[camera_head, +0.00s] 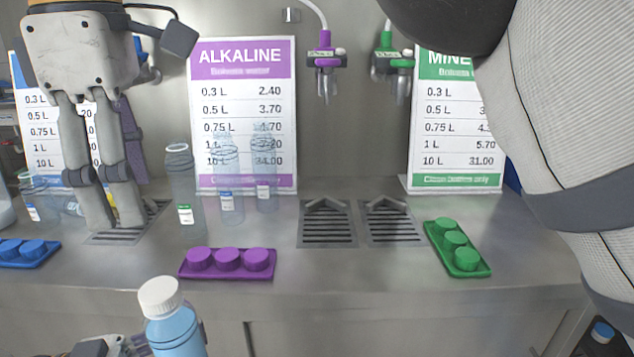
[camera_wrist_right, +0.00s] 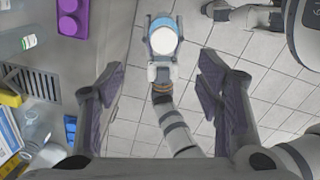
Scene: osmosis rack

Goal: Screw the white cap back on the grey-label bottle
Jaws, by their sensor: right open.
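A blue bottle (camera_head: 172,327) with a white cap (camera_head: 160,296) on its top stands upright in front of the counter, low in the head view. Its label is hidden. My left gripper (camera_head: 150,345), partly cut off, is shut around the bottle. The right wrist view shows the bottle (camera_wrist_right: 163,23) with the cap (camera_wrist_right: 176,46) facing the camera. The cap is apart from these fingers.
The counter holds a purple cap tray (camera_head: 228,273), a green tray (camera_head: 440,228) and a blue tray (camera_head: 50,258). Several clear bottles, one green-labelled (camera_head: 181,185), stand near the purple ALKALINE sign (camera_head: 243,60). Drain grates (camera_head: 328,236) lie mid-counter. Tiled floor (camera_wrist_right: 270,75) lies below the bottle.

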